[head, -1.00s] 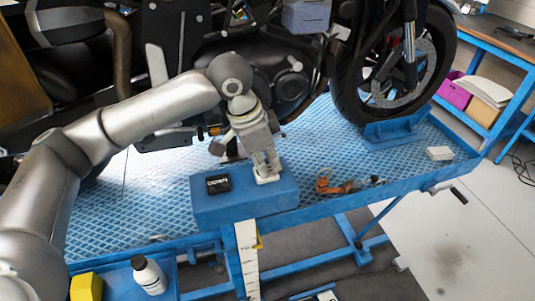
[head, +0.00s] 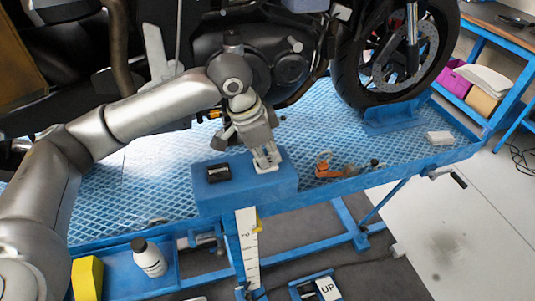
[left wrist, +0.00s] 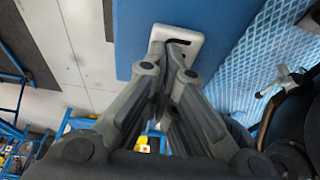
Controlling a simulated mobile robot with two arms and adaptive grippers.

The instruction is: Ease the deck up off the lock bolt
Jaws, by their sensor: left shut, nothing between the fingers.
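The blue lift deck (head: 130,183) with its diamond-pattern top carries a motorcycle (head: 232,75). A blue box (head: 245,196) sits at its front edge. My left gripper (head: 268,164) is shut and empty, pointing down at a white plate on the box. The left wrist view shows its closed fingertips (left wrist: 176,45) at the white plate (left wrist: 186,35), which has a dark slot; I cannot tell whether they touch it. A white graduated scale (head: 247,245) hangs below the box. I cannot make out the lock bolt. My right gripper is not in view.
A black labelled block (head: 218,172) lies on the box. An orange part (head: 323,165) and a white block (head: 439,138) lie on the deck. A white bottle (head: 148,257) and yellow block (head: 87,278) stand front left. A panel marked UP (head: 325,288) is low in front.

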